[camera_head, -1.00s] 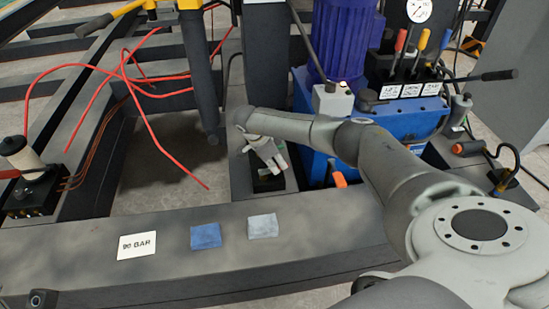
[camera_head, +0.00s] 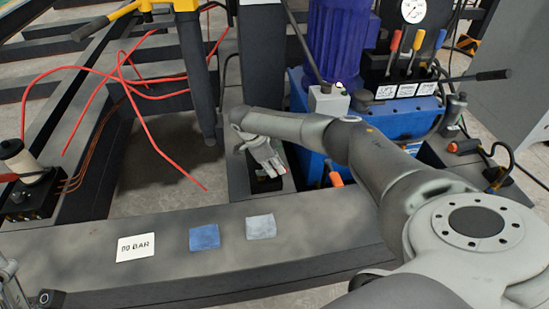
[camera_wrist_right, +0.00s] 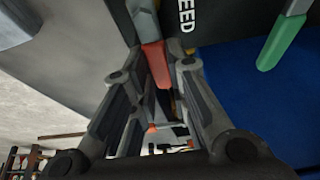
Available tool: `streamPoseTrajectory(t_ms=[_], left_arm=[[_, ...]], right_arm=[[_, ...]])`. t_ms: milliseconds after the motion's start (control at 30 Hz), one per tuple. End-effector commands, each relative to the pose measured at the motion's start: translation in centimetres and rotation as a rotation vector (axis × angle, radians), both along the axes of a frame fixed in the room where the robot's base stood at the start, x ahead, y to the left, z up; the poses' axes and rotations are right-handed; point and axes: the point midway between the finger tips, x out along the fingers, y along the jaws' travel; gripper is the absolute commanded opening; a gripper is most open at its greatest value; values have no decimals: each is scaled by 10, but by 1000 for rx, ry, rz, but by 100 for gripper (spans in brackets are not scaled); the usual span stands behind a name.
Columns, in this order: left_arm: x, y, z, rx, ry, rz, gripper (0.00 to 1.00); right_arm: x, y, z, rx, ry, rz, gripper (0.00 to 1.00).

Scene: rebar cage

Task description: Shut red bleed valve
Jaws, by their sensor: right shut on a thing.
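The red bleed valve handle (camera_wrist_right: 154,62) shows in the right wrist view, a red lever beside a dark block with a white label of which "EED" can be read. My right gripper (camera_wrist_right: 161,90) has its two fingers on either side of this lever and is shut on it. In the head view my right gripper (camera_head: 274,169) is low beside the blue power unit, in front of the dark post. There the lever is mostly hidden by the gripper. At the lower left corner a part of my left gripper (camera_head: 12,288) shows, cut by the frame edge.
A green lever (camera_wrist_right: 281,42) is to the right of the red one. The blue unit (camera_head: 405,122) with its levers and gauge stands behind my right arm. An orange-handled valve (camera_head: 335,179) is close by. A "90 BAR" card (camera_head: 136,247) and two cloths lie on the front beam.

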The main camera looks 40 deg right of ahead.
Motion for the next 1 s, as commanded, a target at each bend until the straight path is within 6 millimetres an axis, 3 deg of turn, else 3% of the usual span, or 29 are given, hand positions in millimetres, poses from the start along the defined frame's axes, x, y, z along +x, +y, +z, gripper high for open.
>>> streamPoseTrajectory(t_ms=[33, 200, 567, 1000], left_arm=[[0, 0, 0, 0, 0, 0, 40], [0, 0, 0, 0, -1, 0, 40], [0, 0, -1, -1, 0, -2, 40], [0, 0, 0, -1, -1, -1, 40]], right_arm=[[0, 0, 0, 0, 1, -4, 18], [0, 0, 0, 0, 0, -1, 38], [1, 2, 4, 0, -1, 0, 38], [17, 29, 81, 0, -3, 1, 38]])
